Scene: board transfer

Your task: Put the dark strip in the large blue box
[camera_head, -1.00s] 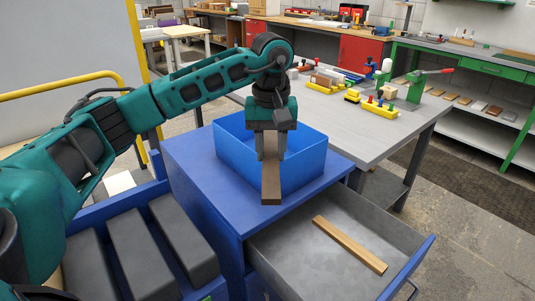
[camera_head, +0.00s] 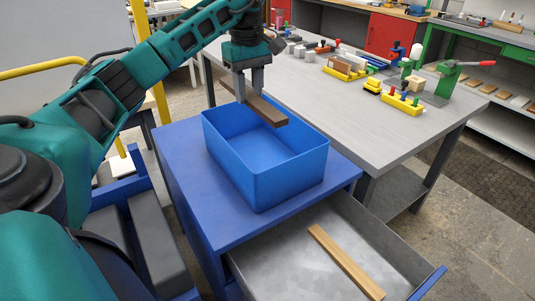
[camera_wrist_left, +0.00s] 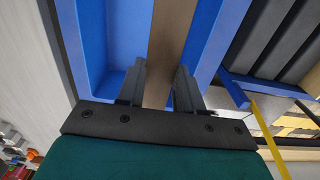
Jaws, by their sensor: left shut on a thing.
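My left gripper (camera_head: 248,82) is shut on the dark strip (camera_head: 266,110), a brown wooden bar. It holds the strip above the far part of the large blue box (camera_head: 262,187), which stands open and looks empty on the blue cabinet. In the left wrist view the strip (camera_wrist_left: 172,38) runs between the fingers (camera_wrist_left: 160,88), with the blue box (camera_wrist_left: 86,40) below. My right gripper is not in view.
A lighter wooden strip (camera_head: 345,262) lies in the open grey drawer (camera_head: 290,262) in front. The blue cabinet top (camera_head: 190,160) is bare around the box. A grey table (camera_head: 340,115) with several blocks, clamps and tools stands behind and to the right.

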